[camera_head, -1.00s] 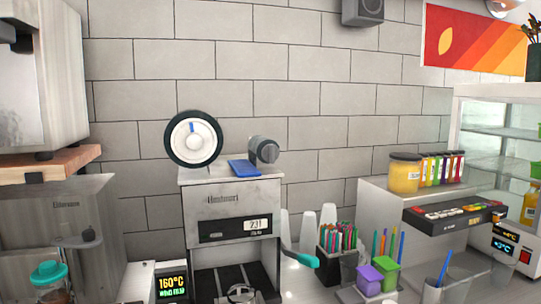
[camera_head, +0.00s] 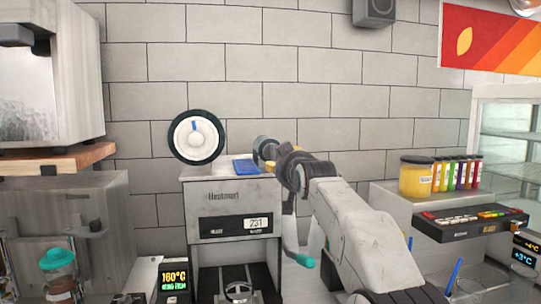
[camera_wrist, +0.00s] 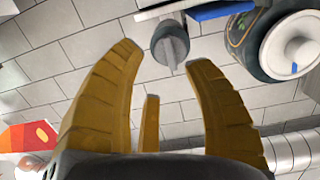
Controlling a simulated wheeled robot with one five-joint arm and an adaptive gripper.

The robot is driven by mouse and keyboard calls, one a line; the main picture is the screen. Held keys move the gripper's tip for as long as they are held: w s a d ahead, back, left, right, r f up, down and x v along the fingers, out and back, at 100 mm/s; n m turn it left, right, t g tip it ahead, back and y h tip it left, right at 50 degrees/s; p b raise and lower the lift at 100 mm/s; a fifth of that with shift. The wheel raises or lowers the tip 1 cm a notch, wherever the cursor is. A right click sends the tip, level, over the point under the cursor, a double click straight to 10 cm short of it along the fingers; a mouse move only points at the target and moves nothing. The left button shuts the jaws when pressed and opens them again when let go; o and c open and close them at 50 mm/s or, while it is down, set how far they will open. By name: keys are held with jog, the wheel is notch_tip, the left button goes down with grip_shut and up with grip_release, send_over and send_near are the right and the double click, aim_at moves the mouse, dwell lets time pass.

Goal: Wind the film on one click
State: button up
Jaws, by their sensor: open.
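The cup sealer (camera_head: 233,197) stands against the wall, with a display on its front. On top are a white film reel (camera_head: 196,137) with a dark rim and blue mark, a blue pad (camera_head: 245,166), and a grey cylindrical knob (camera_head: 263,146). My gripper (camera_wrist: 163,57) is open, its yellow fingers spread and empty. In the wrist view the grey knob (camera_wrist: 170,45) lies just beyond the fingertips, between them in the picture; contact cannot be told. The reel (camera_wrist: 290,42) shows at the upper right. In the head view my wrist hides most of the fingers.
A yellow jar (camera_head: 417,176) and several bottles stand on the right-hand counter. The wall above the sealer is clear.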

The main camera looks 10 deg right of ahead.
aim_at(268, 149)
jog(key=w+r+t+p, duration=0.1)
jog(key=w+p, duration=0.7)
jog(key=w, duration=0.1)
jog(key=shift+w+a+r, duration=0.3)
jog(key=shift+r, duration=0.1)
jog(key=shift+o, duration=0.3)
grip_shut()
dwell(0.4)
